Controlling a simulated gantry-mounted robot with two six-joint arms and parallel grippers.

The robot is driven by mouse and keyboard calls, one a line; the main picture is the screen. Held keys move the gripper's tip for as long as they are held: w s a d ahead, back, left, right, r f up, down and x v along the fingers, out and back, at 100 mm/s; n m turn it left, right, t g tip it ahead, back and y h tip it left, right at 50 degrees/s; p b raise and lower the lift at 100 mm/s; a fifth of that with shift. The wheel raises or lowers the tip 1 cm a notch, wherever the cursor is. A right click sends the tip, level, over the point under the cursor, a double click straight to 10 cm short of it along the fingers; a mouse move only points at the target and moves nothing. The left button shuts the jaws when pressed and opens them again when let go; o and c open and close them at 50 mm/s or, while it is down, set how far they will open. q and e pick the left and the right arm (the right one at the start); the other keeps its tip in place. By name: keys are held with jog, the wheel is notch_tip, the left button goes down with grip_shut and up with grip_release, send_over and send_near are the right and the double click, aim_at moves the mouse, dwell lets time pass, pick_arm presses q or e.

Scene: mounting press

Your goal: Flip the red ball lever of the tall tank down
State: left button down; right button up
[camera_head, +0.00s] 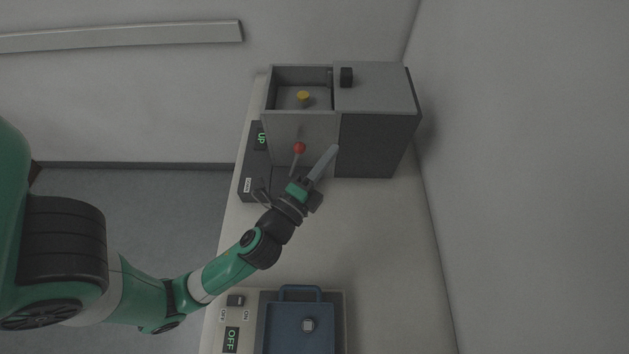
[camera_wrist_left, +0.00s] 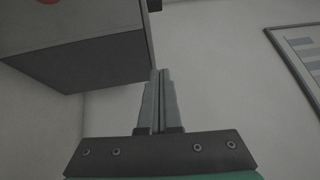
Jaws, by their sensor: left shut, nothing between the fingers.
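The tall tank (camera_head: 303,130) is a grey box at the back of the bench. Its lever ends in a red ball (camera_head: 299,147), which stands upright at the tank's front. My left gripper (camera_head: 334,150) is shut and empty, with its fingers just to the right of the red ball and apart from it in the picture. In the left wrist view the shut fingers (camera_wrist_left: 160,75) point up beside a grey box (camera_wrist_left: 80,45). A bit of red (camera_wrist_left: 48,1) shows at the top edge of that view; I cannot tell if it is the ball. My right gripper is not in view.
A dark panel beside the tank shows a green "UP" display (camera_head: 262,138). A yellow knob (camera_head: 303,96) sits inside the tank's open top. The bench (camera_head: 375,240) between is clear.

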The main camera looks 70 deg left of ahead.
pick_arm(q)
jog(key=s+f+g, duration=0.2)
jog(key=s+f, duration=0.3)
jog(key=f, duration=0.4)
jog(key=p, duration=0.4)
send_over(296, 162)
jog(key=w+d, duration=0.2)
jog(key=d, duration=0.1)
jog(key=shift+d+f+m+g, duration=0.1)
jog(key=shift+f+m+g, duration=0.25)
jog(key=shift+f, duration=0.3)
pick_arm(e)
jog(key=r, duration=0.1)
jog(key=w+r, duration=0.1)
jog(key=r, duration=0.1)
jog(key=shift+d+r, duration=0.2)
pick_arm(q)
jog(key=shift+h, duration=0.3)
